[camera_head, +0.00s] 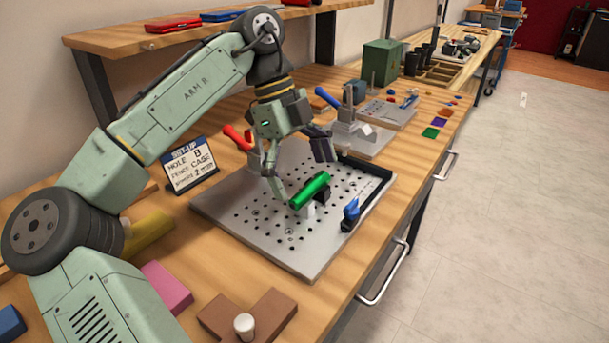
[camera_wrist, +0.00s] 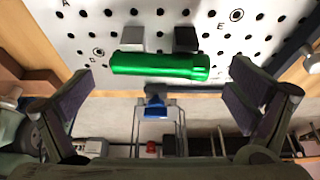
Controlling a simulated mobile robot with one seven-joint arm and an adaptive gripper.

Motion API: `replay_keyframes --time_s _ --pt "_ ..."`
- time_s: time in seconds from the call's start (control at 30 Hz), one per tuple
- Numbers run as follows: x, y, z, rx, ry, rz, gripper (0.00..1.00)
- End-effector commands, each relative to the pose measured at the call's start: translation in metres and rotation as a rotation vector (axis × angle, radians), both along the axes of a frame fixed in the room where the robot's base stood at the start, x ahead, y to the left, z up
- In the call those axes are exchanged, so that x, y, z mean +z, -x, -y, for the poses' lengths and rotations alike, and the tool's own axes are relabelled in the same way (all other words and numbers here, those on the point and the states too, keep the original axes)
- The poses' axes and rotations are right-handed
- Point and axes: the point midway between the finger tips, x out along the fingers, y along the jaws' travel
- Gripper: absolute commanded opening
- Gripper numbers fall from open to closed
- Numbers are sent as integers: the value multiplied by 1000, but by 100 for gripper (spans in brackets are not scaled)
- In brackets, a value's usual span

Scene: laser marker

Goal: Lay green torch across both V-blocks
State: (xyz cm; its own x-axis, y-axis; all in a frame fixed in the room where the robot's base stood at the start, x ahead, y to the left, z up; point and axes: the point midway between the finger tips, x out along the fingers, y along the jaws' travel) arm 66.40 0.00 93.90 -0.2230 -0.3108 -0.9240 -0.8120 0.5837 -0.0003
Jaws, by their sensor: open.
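The green torch (camera_head: 310,190) lies roughly level over the pale V-block (camera_head: 309,211) and the dark V-block (camera_head: 322,195) on the perforated plate. In the wrist view the torch (camera_wrist: 160,66) spans in front of the grey block (camera_wrist: 131,40) and the black block (camera_wrist: 186,38), hiding part of each. It appears to rest on both, but the contact is hidden. My gripper (camera_head: 298,168) is open just above the torch. In the wrist view my gripper (camera_wrist: 160,95) has its fingers wide apart, beyond both torch ends and not touching it.
A set-up sign (camera_head: 190,165) and a red-handled toggle clamp (camera_head: 237,138) stand behind. The plate's front left is clear.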

Motion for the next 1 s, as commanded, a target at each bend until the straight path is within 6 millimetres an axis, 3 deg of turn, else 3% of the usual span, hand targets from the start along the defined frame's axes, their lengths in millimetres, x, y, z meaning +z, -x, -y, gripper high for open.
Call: replay_keyframes --time_s 0.5,0.7,1.0 --pt "101 -22 -31 3 -4 -1 100" --pt "115 -26 -37 0 -1 -2 100" --pt "115 -27 -37 -2 0 -2 100"
